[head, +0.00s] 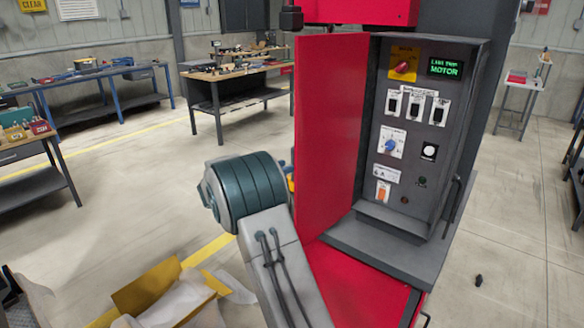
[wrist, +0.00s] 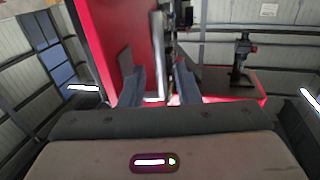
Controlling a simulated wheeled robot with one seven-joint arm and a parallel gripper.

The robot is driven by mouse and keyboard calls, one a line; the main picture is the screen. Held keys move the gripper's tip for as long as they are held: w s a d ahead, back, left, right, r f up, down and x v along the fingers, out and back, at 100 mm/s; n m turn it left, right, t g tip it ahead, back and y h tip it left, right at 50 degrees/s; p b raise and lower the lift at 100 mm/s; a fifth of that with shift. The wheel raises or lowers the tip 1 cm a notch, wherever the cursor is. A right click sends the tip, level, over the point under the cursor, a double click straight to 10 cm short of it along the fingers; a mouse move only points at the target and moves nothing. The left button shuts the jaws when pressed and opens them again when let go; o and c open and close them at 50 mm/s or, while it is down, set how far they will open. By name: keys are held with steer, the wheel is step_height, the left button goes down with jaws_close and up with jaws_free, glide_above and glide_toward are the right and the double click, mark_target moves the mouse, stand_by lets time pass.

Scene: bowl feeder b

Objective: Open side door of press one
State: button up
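The press stands at the right in the head view, with a grey control cabinet (head: 376,205) in its side. A red door (head: 327,130) stands swung out at the cabinet's left edge, so the switches inside show. My gripper is hidden in the head view; my arm reaches up to the left of the door. In the wrist view my gripper (wrist: 158,88) has its two dark fingers apart. A grey upright strip (wrist: 158,55) shows between or just beyond them, beside a red panel (wrist: 106,45). I cannot tell whether the fingers touch it.
A yellow box (head: 150,290) with pale wrapping lies on the floor at lower left. Workbenches (head: 235,75) stand at the back left. A small stand (head: 518,100) is at the back right. The floor (head: 120,190) between the benches and the press is mostly clear.

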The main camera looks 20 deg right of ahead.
steer(key=b+v, duration=0.1)
steer(key=v, duration=0.8)
steer(key=shift+b, duration=0.3)
